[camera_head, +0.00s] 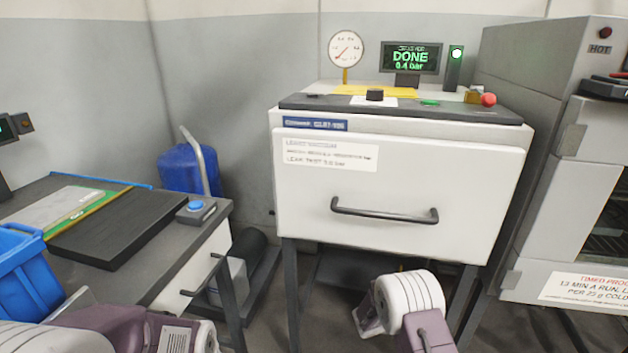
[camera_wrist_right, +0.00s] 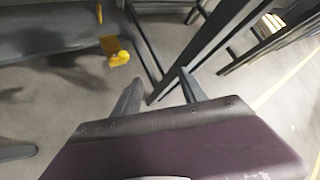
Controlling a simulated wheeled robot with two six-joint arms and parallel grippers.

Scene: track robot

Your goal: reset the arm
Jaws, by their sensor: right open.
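My right arm (camera_head: 425,330) rises from the bottom edge in the head view, low in front of the white leak-test cabinet (camera_head: 420,175). A white rounded joint and a purple link show; its fingers cannot be made out there. In the right wrist view my right gripper (camera_wrist_right: 160,92) has its two grey fingers spread apart, with nothing between them, above the floor. My left arm (camera_head: 100,330) lies across the lower left corner of the head view, beside the dark bench; its gripper fingers are not visible.
The cabinet's drawer handle (camera_head: 385,213) and the bench's handle (camera_head: 202,275) stick out near my arms. A blue bin (camera_head: 28,265) stands on the bench at left. An oven (camera_head: 585,170) stands at right. The display (camera_head: 410,57) reads DONE. Metal legs (camera_wrist_right: 210,45) rise near the right fingers.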

